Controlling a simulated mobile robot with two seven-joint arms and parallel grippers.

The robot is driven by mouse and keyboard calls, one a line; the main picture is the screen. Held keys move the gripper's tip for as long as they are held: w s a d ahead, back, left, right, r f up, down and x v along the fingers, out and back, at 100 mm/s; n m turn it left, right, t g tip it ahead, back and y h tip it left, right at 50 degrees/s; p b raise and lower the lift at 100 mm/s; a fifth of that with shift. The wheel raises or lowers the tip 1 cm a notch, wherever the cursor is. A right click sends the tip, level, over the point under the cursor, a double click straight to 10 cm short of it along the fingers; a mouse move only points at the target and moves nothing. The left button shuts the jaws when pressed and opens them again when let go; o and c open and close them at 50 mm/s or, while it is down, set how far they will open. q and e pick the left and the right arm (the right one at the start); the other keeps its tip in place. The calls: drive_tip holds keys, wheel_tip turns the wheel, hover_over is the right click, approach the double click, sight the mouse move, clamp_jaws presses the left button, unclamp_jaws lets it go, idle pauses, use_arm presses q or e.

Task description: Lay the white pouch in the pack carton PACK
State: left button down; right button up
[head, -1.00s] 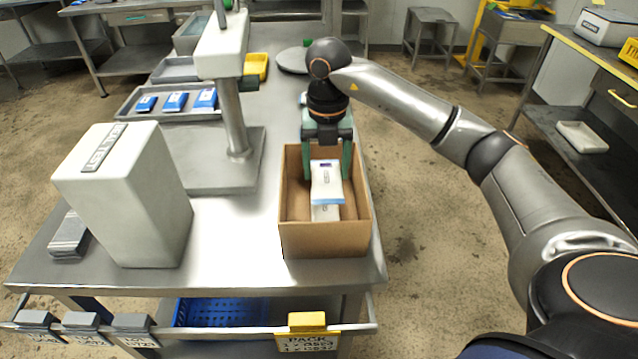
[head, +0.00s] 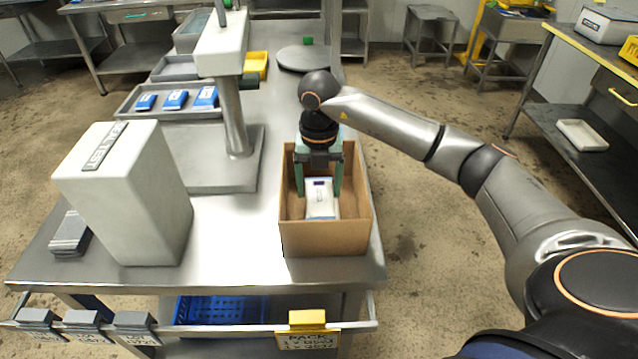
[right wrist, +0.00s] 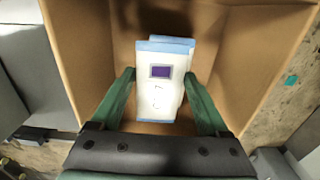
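The white pouch (head: 320,203) has a blue end band and a dark purple square. It is low inside the open brown pack carton (head: 325,240). My right gripper (head: 319,192) reaches down into the carton, its green fingers at the pouch's two side edges. In the right wrist view the pouch (right wrist: 158,98) fills the gap between the fingertips (right wrist: 160,74), so the gripper looks shut on it. A second pouch (right wrist: 186,46) shows partly behind it, mostly hidden. Whether the held pouch rests on it I cannot tell. My left gripper is not in view.
A grey box-shaped unit (head: 130,200) and a column on a base plate (head: 237,120) stand left of the carton. A tray (head: 128,108) holds blue-and-white pouches. A yellow PACK label (head: 307,322) hangs on the front rail. Bare table lies left of the carton.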

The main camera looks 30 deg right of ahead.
sight(319, 187)
drive_tip(key=shift+o, duration=1.4)
drive_tip(key=shift+r, duration=0.1)
wheel_tip(319, 187, up, 12)
drive_tip(key=shift+r+p, duration=0.25)
drive_tip(key=shift+p, duration=0.15)
